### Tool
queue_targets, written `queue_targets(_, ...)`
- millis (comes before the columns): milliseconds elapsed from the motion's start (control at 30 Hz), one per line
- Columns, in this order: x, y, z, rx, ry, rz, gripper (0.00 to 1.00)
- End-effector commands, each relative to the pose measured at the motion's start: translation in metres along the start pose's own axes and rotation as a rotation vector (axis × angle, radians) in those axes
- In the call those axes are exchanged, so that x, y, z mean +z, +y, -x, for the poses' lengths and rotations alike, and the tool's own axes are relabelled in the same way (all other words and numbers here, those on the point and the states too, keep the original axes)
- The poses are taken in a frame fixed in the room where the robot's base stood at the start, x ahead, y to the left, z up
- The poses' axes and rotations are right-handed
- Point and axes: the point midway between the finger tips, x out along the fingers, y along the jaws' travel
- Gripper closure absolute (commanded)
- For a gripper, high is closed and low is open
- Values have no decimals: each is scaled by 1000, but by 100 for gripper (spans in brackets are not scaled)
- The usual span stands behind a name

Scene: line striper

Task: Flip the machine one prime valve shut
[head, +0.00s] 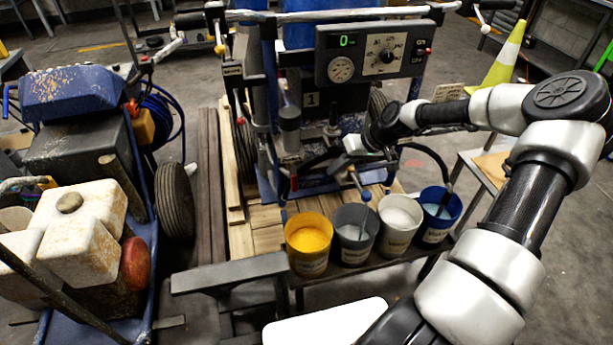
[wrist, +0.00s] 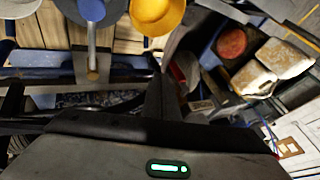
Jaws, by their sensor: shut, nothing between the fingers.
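Machine one is the striper at the centre, with a "1" plate (head: 311,99) below its grey control panel (head: 374,55). My arm reaches in from the right, and my gripper (head: 312,163) is low at the machine's front, among dark parts. A small red-ended handle (head: 293,183) shows just below and left of it; I cannot tell for sure that this is the prime valve, nor its setting. In the wrist view my gripper (wrist: 158,78) is shut and empty. A red part (wrist: 178,73) shows close beside the fingers; contact cannot be told.
Yellow (head: 308,243), grey (head: 353,233), white (head: 398,221) and blue (head: 438,214) buckets stand on a bench in front of the machine. A second blue striper (head: 72,92) with stained white jugs (head: 83,232) is at left. A cone (head: 505,58) stands at back right.

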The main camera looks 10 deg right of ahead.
Motion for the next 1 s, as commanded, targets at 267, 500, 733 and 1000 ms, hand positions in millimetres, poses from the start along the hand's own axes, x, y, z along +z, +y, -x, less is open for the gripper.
queue_targets(267, -6, 14, 2, -18, 55, -24, 100)
queue_targets(500, -6, 14, 1, -17, 53, -24, 100)
queue_targets(733, -6, 13, -21, -20, 51, -23, 100)
queue_targets(1000, -9, 12, -79, -20, 50, -22, 100)
